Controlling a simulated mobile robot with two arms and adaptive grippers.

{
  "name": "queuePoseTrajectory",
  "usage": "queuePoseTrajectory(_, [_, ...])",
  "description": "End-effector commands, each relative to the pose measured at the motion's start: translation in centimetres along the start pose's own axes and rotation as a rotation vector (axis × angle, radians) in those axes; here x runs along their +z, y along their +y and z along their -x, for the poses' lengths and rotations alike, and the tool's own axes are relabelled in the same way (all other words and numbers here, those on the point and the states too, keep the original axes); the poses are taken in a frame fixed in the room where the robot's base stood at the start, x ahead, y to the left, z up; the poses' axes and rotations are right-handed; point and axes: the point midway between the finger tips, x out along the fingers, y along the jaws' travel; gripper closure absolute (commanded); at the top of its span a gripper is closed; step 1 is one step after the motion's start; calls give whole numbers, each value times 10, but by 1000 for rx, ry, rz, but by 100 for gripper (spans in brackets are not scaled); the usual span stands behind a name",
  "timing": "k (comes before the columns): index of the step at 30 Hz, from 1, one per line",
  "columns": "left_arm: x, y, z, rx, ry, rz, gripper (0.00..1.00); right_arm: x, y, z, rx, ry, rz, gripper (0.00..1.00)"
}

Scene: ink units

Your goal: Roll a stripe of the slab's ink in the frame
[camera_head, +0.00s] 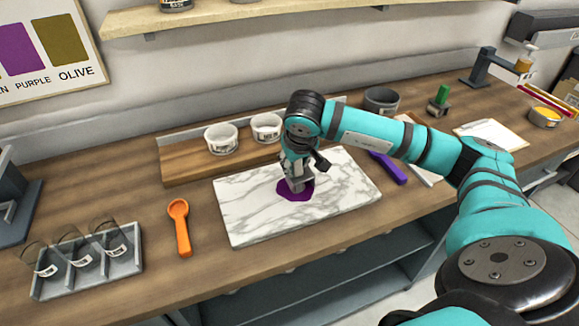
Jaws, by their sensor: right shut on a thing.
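A white marble slab (245,215) lies on the bench, with a patch of purple ink (294,195) near its middle. My right gripper (300,180) points down over the ink. It is shut on a small tool, probably a roller (322,161); a dark part of it sticks out to the right, and the rest is mostly hidden by the gripper. I cannot tell whether the tool touches the ink. A clipboard with white paper (488,133) lies at the far right; no frame can be made out on it. My left gripper is not in view.
Two white tubs (222,138) stand on a wooden board behind the slab. A purple-handled tool (387,167) lies right of the slab. An orange scoop (180,228) and a rack of clear cups (85,265) are at left. A dark stamp-like press (490,65) stands at far right.

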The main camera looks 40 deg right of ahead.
Motion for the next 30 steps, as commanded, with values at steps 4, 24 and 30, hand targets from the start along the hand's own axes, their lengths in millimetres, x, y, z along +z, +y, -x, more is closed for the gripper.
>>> queuePoseTrajectory(4, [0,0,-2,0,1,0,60,0,3,0,-1,2,0,100])
queuePoseTrajectory(24, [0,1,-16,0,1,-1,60,2,35,-5,-2,1,0,100])
queuePoseTrajectory(30, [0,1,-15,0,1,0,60,2,26,-5,-3,1,2,100])
